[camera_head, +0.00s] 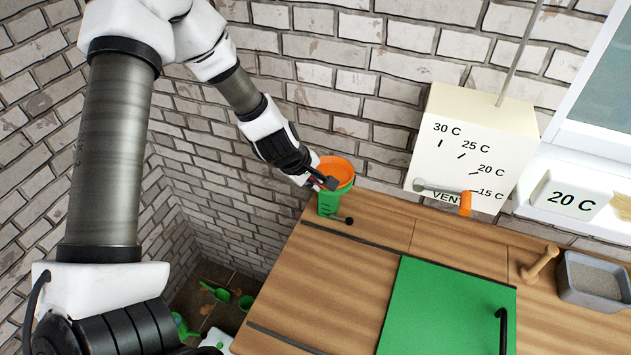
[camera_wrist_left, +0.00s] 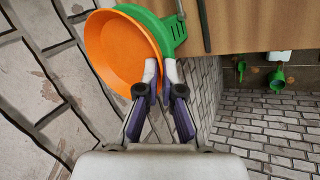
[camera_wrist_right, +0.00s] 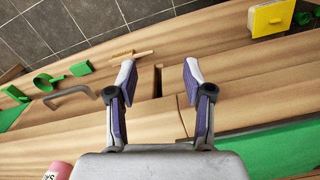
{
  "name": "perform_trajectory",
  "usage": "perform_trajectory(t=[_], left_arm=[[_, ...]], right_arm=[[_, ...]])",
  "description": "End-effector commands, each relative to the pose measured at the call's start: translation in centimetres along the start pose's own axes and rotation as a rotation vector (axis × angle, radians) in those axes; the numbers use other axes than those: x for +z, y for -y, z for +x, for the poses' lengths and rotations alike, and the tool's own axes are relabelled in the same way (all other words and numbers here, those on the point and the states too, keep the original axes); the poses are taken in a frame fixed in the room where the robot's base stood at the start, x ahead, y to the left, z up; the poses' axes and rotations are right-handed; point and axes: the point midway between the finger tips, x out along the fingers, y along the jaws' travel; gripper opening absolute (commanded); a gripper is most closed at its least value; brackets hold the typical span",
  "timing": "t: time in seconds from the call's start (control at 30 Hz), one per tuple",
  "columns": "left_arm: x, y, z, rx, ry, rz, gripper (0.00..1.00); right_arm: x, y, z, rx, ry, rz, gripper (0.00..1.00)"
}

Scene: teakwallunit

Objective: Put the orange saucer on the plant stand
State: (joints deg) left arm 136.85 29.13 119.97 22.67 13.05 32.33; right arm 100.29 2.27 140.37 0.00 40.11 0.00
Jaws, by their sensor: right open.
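The orange saucer (camera_head: 338,168) is at the far left corner of the wooden counter, over the green plant stand (camera_head: 329,204). In the left wrist view the saucer (camera_wrist_left: 118,48) overlaps the green stand (camera_wrist_left: 172,33); I cannot tell whether it rests fully on it. My left gripper (camera_head: 325,182) is at the saucer's near edge. Its fingertips (camera_wrist_left: 160,72) are close together with the saucer's rim between them. My right gripper (camera_wrist_right: 158,78) is open and empty above a wooden surface, and it is outside the head view.
A cream vent box (camera_head: 470,150) with a temperature dial stands against the brick wall. A green panel (camera_head: 440,310) with a black handle lies on the counter. A grey tray (camera_head: 595,280) is at the right. Green tools (camera_head: 217,292) lie on the floor below.

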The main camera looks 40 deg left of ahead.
Motion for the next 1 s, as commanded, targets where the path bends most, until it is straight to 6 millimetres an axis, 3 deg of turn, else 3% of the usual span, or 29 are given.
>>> perform_trajectory(t=[0.07,0.43,0.57,0.7,0.8,1.0], left_arm=[[0.0,0.0,0.0,0.000,0.000,0.000,0.31],[0.0,-0.2,-0.9,0.001,0.000,-0.001,0.31],[0.0,-0.5,-3.6,0.002,0.002,-0.003,0.31],[0.1,-0.6,-7.6,0.002,0.003,-0.005,0.31],[0.0,-0.4,-9.7,0.004,0.002,-0.007,0.31],[0.0,-0.1,-11.7,0.004,-0.001,-0.004,0.31]], right_arm=[[0.0,0.0,0.0,0.000,0.000,0.000,0.51],[0.0,0.0,-0.7,0.000,0.001,0.000,0.51],[0.0,0.0,-2.6,0.000,0.001,0.000,0.51],[0.0,0.0,-5.3,0.000,0.000,0.000,0.51],[0.0,0.0,-5.5,0.000,0.000,0.000,0.51],[0.0,0.0,-4.8,0.000,0.001,0.000,0.51]])
